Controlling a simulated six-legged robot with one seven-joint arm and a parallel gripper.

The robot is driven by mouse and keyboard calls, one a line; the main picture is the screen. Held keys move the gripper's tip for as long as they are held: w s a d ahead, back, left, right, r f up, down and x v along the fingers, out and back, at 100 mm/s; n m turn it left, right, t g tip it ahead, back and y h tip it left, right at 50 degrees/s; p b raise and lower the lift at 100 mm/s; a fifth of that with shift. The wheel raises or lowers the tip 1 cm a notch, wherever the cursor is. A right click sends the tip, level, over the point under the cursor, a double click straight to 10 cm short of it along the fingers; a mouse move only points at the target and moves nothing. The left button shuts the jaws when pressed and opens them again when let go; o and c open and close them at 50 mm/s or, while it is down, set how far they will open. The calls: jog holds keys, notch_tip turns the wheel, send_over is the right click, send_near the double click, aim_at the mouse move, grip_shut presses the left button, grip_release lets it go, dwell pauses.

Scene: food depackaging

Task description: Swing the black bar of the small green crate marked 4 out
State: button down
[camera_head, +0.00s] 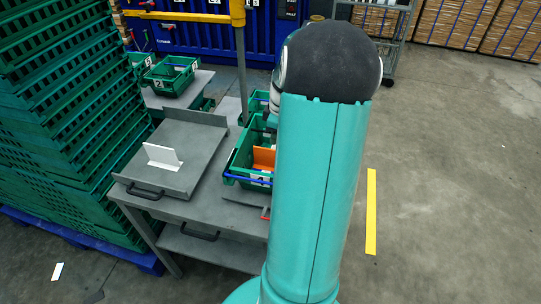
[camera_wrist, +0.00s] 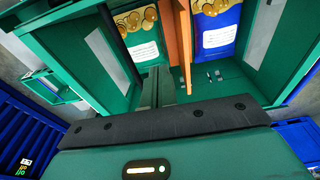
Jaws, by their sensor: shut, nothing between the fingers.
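The small green crate (camera_head: 238,160) marked 4 stands on the grey table, partly hidden behind my arm in the head view. Its white number label (camera_head: 261,180) shows on the near end, and a blue bar (camera_head: 247,179) runs across that end. In the wrist view the green crate (camera_wrist: 75,40) fills the upper part, with an orange divider (camera_wrist: 180,40) inside. My gripper (camera_wrist: 159,82) is shut and empty, its narrow fingers pointing into the crate. In the head view the gripper is hidden behind my arm.
A grey tray (camera_head: 178,137) with a white upright card (camera_head: 162,157) lies left of the crate. Tall green crate stacks (camera_head: 65,110) stand at the left. A green packet (camera_wrist: 140,35) and a blue packet (camera_wrist: 217,35) lie either side of the divider. Floor at the right is open.

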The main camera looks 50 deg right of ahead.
jog(key=shift+w+d, duration=0.2)
jog(key=shift+d, duration=0.25)
dwell(0.3)
jog(key=shift+d+r, duration=0.1)
jog(key=shift+r, duration=0.05)
jog(key=shift+w+d+r, duration=0.2)
jog(key=shift+d+r, duration=0.1)
jog(key=shift+r, duration=0.2)
jog(key=shift+d+r, duration=0.15)
dwell(0.4)
jog(key=shift+w+d+r, duration=0.15)
jog(key=shift+d+r, duration=0.25)
dwell(0.3)
jog(key=shift+w+d+r, duration=0.2)
jog(key=shift+d, duration=0.15)
